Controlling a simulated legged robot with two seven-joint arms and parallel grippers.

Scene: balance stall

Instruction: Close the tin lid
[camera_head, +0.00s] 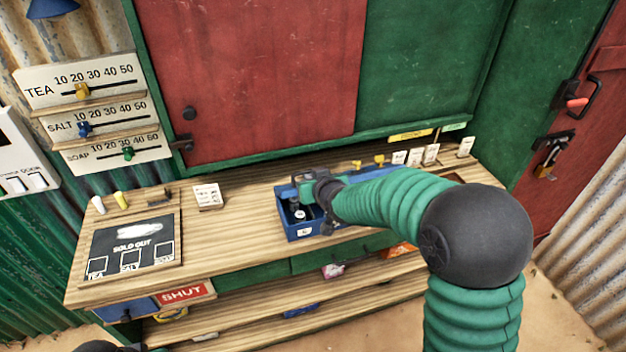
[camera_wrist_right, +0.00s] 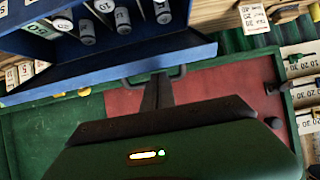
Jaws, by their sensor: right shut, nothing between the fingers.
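The blue tin (camera_head: 305,234) stands on the wooden counter, its top open, with several grey cylindrical weights inside. The tin also shows at the top of the right wrist view (camera_wrist_right: 60,30), with its blue lid (camera_wrist_right: 110,66) standing open along the near side of that view. In the head view my right gripper (camera_head: 303,182) is over the back of the tin and hides part of the lid. In the wrist view its shut, empty fingers (camera_wrist_right: 154,82) are close to the lid's edge; I cannot tell whether they touch. My left gripper is not clearly in view.
Small cards (camera_head: 415,156) stand at the back right. Red and green shutters (camera_head: 250,70) rise behind the counter. Shelves lie below.

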